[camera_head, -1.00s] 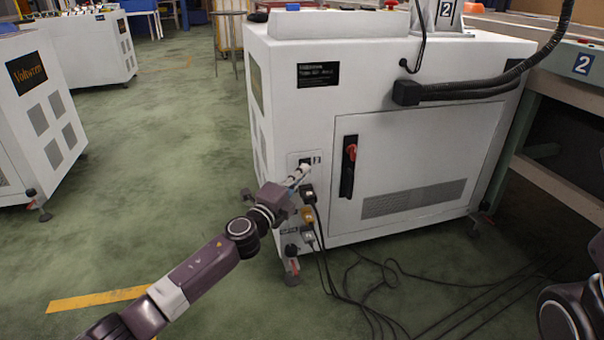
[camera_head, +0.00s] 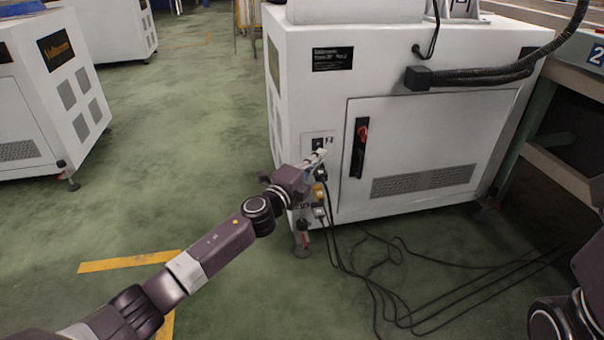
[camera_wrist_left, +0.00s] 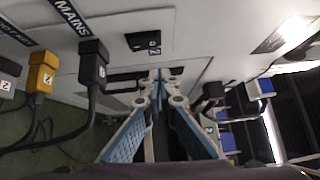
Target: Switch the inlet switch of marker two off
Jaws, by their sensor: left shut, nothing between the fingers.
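The marker two cabinet (camera_head: 430,130) is the large white machine in the middle of the head view. A small black switch (camera_head: 319,144) sits on a light panel at its lower left front. In the left wrist view, the black switch (camera_wrist_left: 143,42) is above the fingertips, with a "2" on it. My left gripper (camera_head: 320,157) is shut and empty, its tips just below the switch in the head view. In the left wrist view, the shut left gripper's tips (camera_wrist_left: 158,76) appear apart from the switch. Whether they touch the panel I cannot tell. My right gripper is not in view.
Below the switch, a black plug (camera_wrist_left: 93,65) and a yellow plug (camera_wrist_left: 42,72) sit in the cabinet, with cables on the floor. The green floor (camera_head: 190,130) on the left is open.

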